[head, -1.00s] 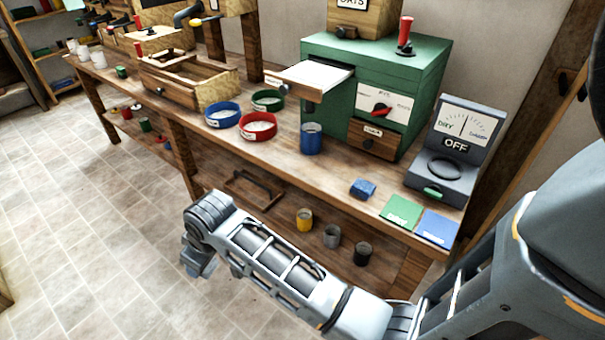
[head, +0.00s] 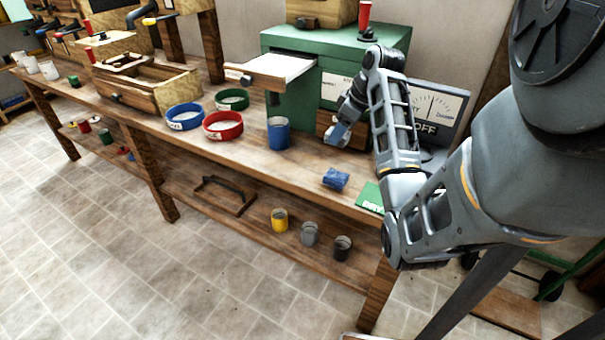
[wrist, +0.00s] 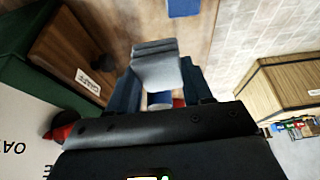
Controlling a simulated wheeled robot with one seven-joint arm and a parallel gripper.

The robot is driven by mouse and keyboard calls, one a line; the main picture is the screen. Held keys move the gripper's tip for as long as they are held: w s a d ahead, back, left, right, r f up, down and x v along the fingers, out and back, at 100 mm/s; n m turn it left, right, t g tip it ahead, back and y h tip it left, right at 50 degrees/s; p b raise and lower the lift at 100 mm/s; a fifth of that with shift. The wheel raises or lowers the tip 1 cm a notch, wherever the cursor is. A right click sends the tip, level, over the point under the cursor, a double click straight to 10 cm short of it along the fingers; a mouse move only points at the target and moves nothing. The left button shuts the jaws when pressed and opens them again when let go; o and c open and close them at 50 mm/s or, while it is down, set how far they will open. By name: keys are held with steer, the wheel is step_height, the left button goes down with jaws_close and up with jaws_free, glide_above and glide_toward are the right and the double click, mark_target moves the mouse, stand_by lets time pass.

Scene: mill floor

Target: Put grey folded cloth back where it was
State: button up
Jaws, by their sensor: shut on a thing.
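The grey folded cloth (wrist: 157,66) is between the fingers of my gripper (wrist: 160,88) in the wrist view. My gripper is shut on it and holds it above the wooden bench top. In the head view my gripper (head: 343,127) is in front of the green cabinet's small lower drawer, with the cloth (head: 339,134) small at its tip. A blue folded cloth or block (head: 336,179) lies on the bench below and in front of the gripper; a blue thing also shows at the top of the wrist view (wrist: 183,7).
The green cabinet (head: 290,45) has an open tray (head: 270,72). A blue cup (head: 278,133), red ring dish (head: 223,126) and blue ring dish (head: 185,117) stand left. A dial device (head: 437,105) and green card (head: 370,197) are partly behind my arm. The bench's front middle is clear.

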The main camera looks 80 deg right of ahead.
steer(key=shift+s+d+r, duration=0.1)
steer(key=shift+s+d, duration=0.05)
steer(key=shift+s, duration=0.3)
steer(key=shift+s+d+r, duration=0.1)
steer(key=shift+s+d, duration=0.05)
steer(key=shift+s, duration=0.25)
steer(key=w+f, duration=0.2)
steer(key=w, duration=0.1)
steer(key=w+a+f+p, duration=0.1)
steer(key=w+f, duration=0.1)
steer(key=w, duration=0.2)
steer(key=w+a+f, duration=0.1)
steer(key=w+f, duration=0.1)
steer(key=w, duration=0.1)
steer(key=shift+w+a+f, duration=0.1)
steer(key=shift+w+f, duration=0.35)
steer(key=shift+f, duration=0.05)
steer(key=shift+f+p, duration=0.45)
steer(key=shift+f, duration=1.5)
steer(key=shift+f, duration=0.1)
steer(key=o, duration=1.1)
steer(key=v, duration=1.2)
steer(key=shift+b, duration=0.4)
